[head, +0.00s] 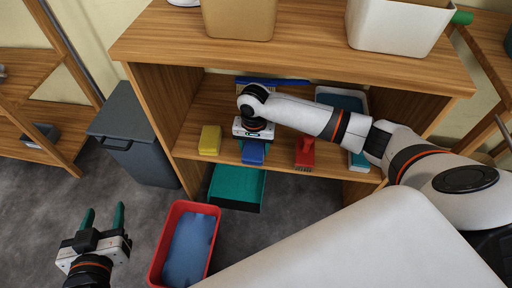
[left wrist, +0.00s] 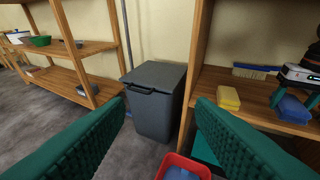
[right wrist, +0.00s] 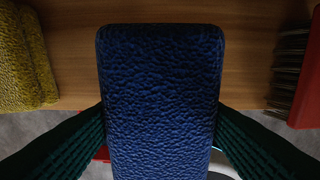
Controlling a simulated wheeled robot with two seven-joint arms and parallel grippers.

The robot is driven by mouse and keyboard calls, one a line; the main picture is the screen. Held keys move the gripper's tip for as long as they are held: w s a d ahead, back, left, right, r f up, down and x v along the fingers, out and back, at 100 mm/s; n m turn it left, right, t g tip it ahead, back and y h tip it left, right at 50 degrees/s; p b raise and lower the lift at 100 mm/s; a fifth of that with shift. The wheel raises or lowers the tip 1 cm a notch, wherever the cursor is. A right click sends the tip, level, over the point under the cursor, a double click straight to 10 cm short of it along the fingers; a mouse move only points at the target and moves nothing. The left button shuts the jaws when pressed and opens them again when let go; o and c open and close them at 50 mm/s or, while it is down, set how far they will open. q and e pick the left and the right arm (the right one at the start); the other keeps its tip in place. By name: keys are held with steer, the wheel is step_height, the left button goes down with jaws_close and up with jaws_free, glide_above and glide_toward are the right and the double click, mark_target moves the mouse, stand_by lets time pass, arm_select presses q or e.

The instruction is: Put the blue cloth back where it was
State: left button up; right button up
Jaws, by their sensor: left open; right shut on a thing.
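The blue cloth (head: 253,152) is at the front of the wooden shelf, between a yellow sponge (head: 210,140) and a red brush (head: 305,152). My right gripper (head: 254,140) reaches down over it and is shut on it. In the right wrist view the blue cloth (right wrist: 160,100) fills the middle between the green fingers; whether it rests on the board is hard to tell. It also shows in the left wrist view (left wrist: 293,109). My left gripper (head: 103,218) is open and empty, low at the left, apart from the shelf.
A red tub (head: 157,262) with blue contents stands on the floor below the shelf, beside a teal bin (head: 238,188). A dark grey lidded bin (head: 135,135) stands left of the shelf. A white-and-blue tray (head: 357,160) and a blue-backed brush (head: 272,81) are on the shelf.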

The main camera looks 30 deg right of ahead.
mark_target(256, 145)
steer(key=shift+w+d+b, duration=0.3)
steer(key=shift+w+d, duration=0.55)
steer(key=shift+w, duration=0.25)
step_height(256, 145, down, 3)
steer(key=shift+w+d+f+b, duration=0.1)
steer(key=shift+f+b, duration=0.05)
steer(key=shift+b, duration=0.9)
steer(key=shift+f, duration=0.1)
arm_select(q)
step_height(256, 145, up, 11)
steer(key=d+t+h, duration=0.2)
steer(key=t+h, duration=0.1)
steer(key=t, duration=0.5)
steer(key=shift+w, duration=0.3)
steer(key=shift+r, duration=0.1)
steer(key=shift+w+f, duration=0.1)
steer(key=shift+f, duration=0.15)
arm_select(e)
steer(key=o, duration=0.9)
steer(key=shift+f, duration=0.1)
